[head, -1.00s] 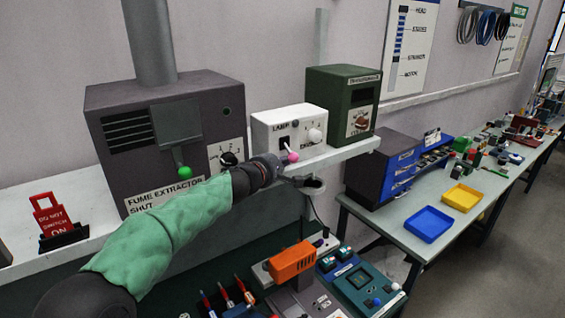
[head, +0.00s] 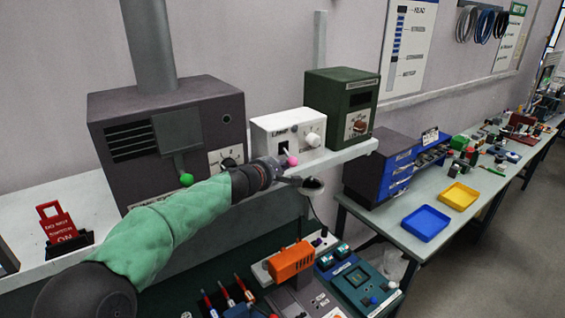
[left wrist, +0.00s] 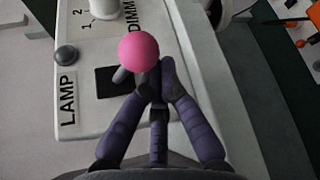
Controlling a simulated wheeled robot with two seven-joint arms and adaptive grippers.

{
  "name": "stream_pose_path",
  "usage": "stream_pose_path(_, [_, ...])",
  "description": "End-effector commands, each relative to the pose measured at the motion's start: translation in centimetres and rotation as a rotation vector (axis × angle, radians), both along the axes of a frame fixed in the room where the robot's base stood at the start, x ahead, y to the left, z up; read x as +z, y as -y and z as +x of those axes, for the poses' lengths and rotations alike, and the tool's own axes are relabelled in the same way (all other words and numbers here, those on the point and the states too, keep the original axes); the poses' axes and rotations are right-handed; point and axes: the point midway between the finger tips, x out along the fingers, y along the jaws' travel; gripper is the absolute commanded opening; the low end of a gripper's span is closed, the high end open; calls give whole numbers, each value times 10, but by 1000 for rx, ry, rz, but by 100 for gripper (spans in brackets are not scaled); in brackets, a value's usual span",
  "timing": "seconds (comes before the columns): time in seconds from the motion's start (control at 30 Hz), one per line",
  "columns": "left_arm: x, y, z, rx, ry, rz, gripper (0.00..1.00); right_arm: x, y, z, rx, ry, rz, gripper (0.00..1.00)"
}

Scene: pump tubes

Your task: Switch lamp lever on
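The white lamp box (head: 262,136) stands on the shelf in the head view, with the pink ball (head: 292,161) of its lever in front. In the left wrist view the pink ball (left wrist: 139,52) sits on a short grey stem (left wrist: 121,75) by a dark slot (left wrist: 112,84), next to the LAMP label (left wrist: 68,98). My left gripper (head: 280,168) is right at the lever. My right gripper is out of view.
The grey fume extractor (head: 115,175) with a green-knobbed lever (head: 186,180) stands left of the lamp box. A dark green box (head: 322,100) stands to its right. A small lamp head (head: 312,186) hangs below the shelf edge. A red sign (head: 57,225) stands at the far left.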

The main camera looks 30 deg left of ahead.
Motion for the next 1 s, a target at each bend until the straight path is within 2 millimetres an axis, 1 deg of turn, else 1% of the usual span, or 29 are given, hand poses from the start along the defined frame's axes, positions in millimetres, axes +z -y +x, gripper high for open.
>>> stream_pose_path(0.03, [5,2,0,-5,-7,-14,0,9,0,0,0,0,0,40])
stream_pose_path(0.3, [12,6,-2,-4,-60,-141,0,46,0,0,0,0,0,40])
stream_pose_path(0.5, [14,10,-3,-5,-102,-241,0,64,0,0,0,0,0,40])
stream_pose_path(0.57, [15,10,-3,-4,-113,-271,0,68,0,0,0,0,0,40])
stream_pose_path(0.77, [21,14,-5,-5,-108,-266,0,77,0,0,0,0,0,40])
stream_pose_path(0.87, [24,16,-5,-5,-107,-265,0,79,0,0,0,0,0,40])
stream_pose_path(1.0, [21,15,-5,-4,-109,-265,0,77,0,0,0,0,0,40])
